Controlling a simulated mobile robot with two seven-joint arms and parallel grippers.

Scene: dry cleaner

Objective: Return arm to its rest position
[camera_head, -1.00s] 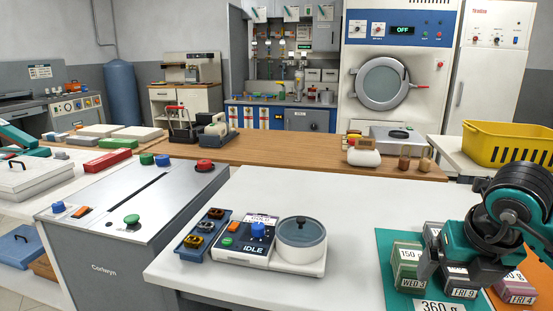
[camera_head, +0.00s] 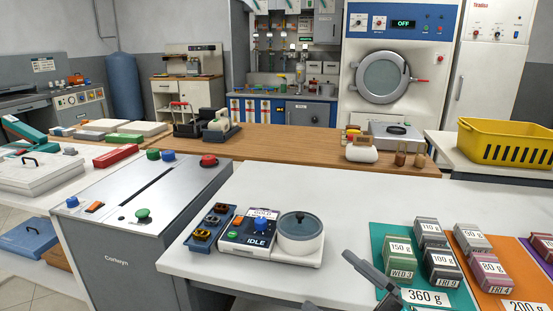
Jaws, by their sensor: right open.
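My right gripper (camera_head: 327,277) shows at the bottom edge, right of centre. Its dark fingers are spread, with nothing visible between them, and the rest of it is cut off by the frame. My left gripper is not in view.
A control box marked IDLE (camera_head: 250,236) with a lidded round pot (camera_head: 301,229) stands on the counter near the gripper. An orange mat (camera_head: 463,243) with more blocks lies at right. A yellow basket (camera_head: 505,143) stands behind. The counter between pot and mats is clear.

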